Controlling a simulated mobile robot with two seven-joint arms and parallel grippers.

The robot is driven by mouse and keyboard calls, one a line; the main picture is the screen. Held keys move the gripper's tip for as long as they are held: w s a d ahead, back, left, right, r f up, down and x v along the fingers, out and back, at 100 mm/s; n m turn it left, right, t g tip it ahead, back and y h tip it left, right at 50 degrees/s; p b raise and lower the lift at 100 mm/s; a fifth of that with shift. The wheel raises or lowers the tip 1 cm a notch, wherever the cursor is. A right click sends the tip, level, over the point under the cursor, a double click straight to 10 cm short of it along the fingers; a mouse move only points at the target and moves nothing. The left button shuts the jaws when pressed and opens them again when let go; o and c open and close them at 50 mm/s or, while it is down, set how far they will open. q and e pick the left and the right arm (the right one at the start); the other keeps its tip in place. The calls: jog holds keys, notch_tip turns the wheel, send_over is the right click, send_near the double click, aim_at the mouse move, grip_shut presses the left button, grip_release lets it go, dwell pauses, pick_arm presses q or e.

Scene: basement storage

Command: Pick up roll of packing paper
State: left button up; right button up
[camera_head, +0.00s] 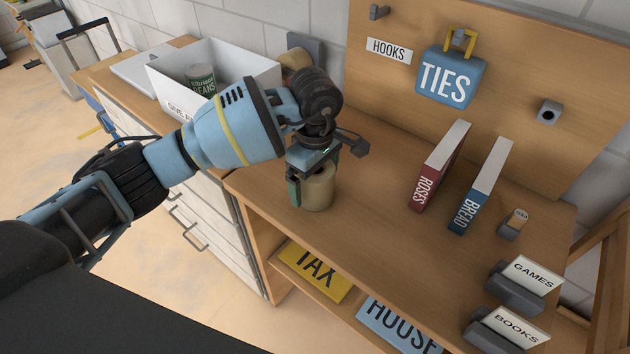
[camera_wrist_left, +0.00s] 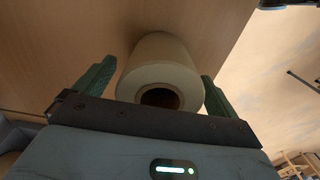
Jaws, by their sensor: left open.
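The roll of packing paper (camera_head: 319,190) is a beige cylinder standing upright on the wooden desk. In the left wrist view the roll (camera_wrist_left: 160,62) shows its end with a dark core hole. My left gripper (camera_head: 312,187) is above and around the roll, pointing down. Its two green fingers are open, one on each side of the roll in the left wrist view (camera_wrist_left: 150,88). A small gap shows beside the left finger there; the right finger looks close to the roll, and I cannot tell if it touches. My right gripper is not in view.
A red book (camera_head: 440,168) and a blue book (camera_head: 480,187) stand right of the roll. Card holders (camera_head: 515,288) sit at the desk's right end. A white box (camera_head: 250,72) with a can (camera_head: 201,80) stands behind my left arm.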

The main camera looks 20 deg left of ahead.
pick_arm(q)
jog(key=c, duration=1.1)
jog(key=shift+r, duration=0.1)
jog(key=shift+r, duration=0.4)
notch_tip(320, 180, up, 2)
jog(key=shift+r, duration=0.1)
jog(key=shift+s+d+r, duration=0.15)
jog(key=shift+s+r, duration=0.05)
jog(key=shift+s, duration=0.4)
jog(key=s, duration=0.5)
jog(key=s+d+r, duration=0.1)
jog(key=s, duration=0.3)
jog(key=s+d+b, duration=0.1)
jog(key=s, duration=0.4)
jog(key=shift+s+d+r, duration=0.2)
jog(key=shift+s, duration=0.1)
